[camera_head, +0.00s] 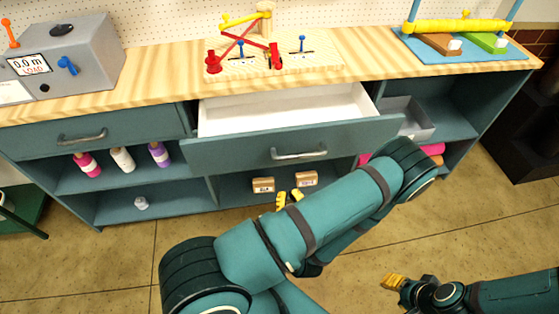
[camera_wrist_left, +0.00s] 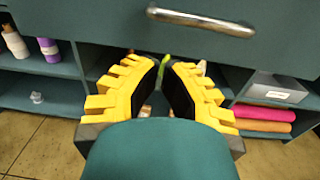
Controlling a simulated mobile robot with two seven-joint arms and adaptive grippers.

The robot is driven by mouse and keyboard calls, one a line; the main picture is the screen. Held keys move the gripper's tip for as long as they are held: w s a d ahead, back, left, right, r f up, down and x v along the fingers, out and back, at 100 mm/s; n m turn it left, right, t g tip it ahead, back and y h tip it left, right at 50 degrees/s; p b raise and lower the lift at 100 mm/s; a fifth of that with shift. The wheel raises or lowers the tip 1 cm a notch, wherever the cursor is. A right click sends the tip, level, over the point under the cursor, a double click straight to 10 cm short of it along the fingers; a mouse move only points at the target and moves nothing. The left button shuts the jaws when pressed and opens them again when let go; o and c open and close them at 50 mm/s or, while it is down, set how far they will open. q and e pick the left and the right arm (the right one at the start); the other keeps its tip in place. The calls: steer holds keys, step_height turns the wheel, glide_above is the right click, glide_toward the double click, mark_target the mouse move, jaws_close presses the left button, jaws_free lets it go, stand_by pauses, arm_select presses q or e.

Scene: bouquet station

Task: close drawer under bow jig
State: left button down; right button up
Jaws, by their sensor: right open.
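The drawer (camera_head: 293,148) under the bow jig (camera_head: 265,62) is pulled out, its white inside (camera_head: 290,107) showing and empty. The bow jig, a wooden board with a post and red and yellow parts, stands on the counter above it. The drawer's metal handle (camera_head: 299,154) also shows in the left wrist view (camera_wrist_left: 200,20). My left gripper (camera_head: 289,199) is below and in front of the handle, apart from it. Its yellow fingers (camera_wrist_left: 164,65) are apart with nothing between them. My right gripper (camera_head: 392,282) is low at the lower right, away from the cabinet.
A shut drawer (camera_head: 85,135) is at the left. Bottles (camera_head: 122,159) and small boxes (camera_head: 263,185) sit on the shelves below. A grey bin (camera_head: 408,118) and coloured rolls (camera_wrist_left: 264,120) are on the right shelves. The floor in front is clear.

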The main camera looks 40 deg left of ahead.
mark_target(281, 154)
arm_select(q)
steer(key=x, duration=0.4)
steer(key=b+x, duration=0.1)
steer(key=x, duration=0.4)
steer(key=b+x, duration=0.1)
steer(key=x, duration=0.4)
steer(key=shift+w+d, duration=0.25)
steer(key=shift+w, duration=0.1)
arm_select(e)
step_height(281, 154, down, 2)
steer(key=shift+w, duration=0.15)
steer(key=shift+w+r, duration=0.1)
